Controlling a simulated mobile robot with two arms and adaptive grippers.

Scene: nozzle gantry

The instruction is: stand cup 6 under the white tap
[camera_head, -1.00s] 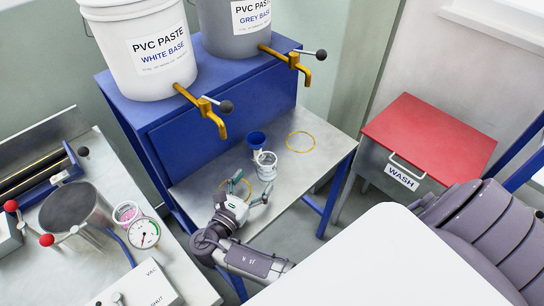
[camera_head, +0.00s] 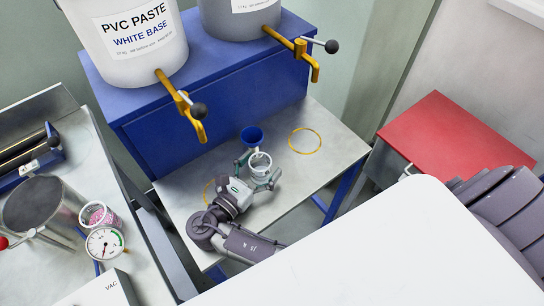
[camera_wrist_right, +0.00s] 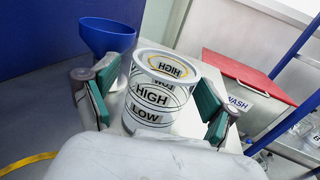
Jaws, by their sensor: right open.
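A pale measuring cup (camera_head: 260,162) with HIGH and LOW marks (camera_wrist_right: 152,95) stands upright on the metal table; no cup number is readable on it. My right gripper (camera_head: 259,174) is open, its green-padded fingers on either side of the cup. In the wrist view, gaps show between the cup and the fingers (camera_wrist_right: 158,92). The white tap (camera_head: 187,106) is yellow with a black-knobbed lever, on the WHITE BASE bucket (camera_head: 135,45). A yellow ring (camera_head: 207,190) on the table near that tap is partly hidden by my gripper. My left gripper is not in view.
A blue funnel (camera_head: 252,137) stands right behind the cup. A second yellow ring (camera_head: 305,141) lies empty near the grey tap (camera_head: 305,57). A red-topped wash cabinet (camera_head: 450,135) stands at right. A pink-filled cup (camera_head: 98,217) and gauge (camera_head: 104,243) are at left.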

